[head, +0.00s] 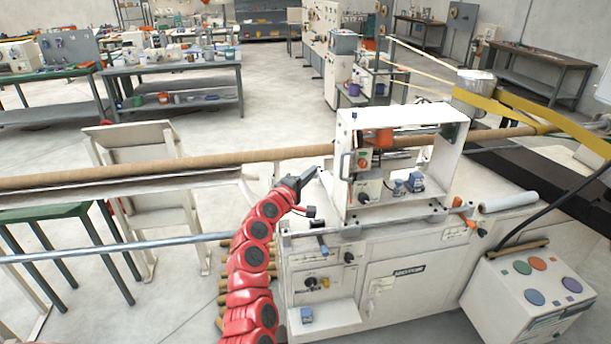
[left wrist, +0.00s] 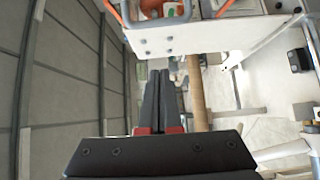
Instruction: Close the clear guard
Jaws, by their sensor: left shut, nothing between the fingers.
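The winder's white housing (head: 452,160) stands in the middle right of the head view, with its front opening facing me. I cannot clearly make out the clear guard's pane or its position. A grey loop handle (head: 344,166) shows at the housing's left front edge; a grey loop also shows at the top of the left wrist view (left wrist: 152,22). My left gripper (head: 313,171) is shut and empty, just left of the housing and apart from the handle. In the left wrist view its fingers (left wrist: 158,92) are together, pointing toward a white plate (left wrist: 175,42).
A long brown tube (head: 170,164) runs across behind my left gripper and through the housing. The machine's base cabinet (head: 390,280) stands below. A control box (head: 535,290) with coloured buttons is at lower right. A yellow belt (head: 540,110) crosses at right.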

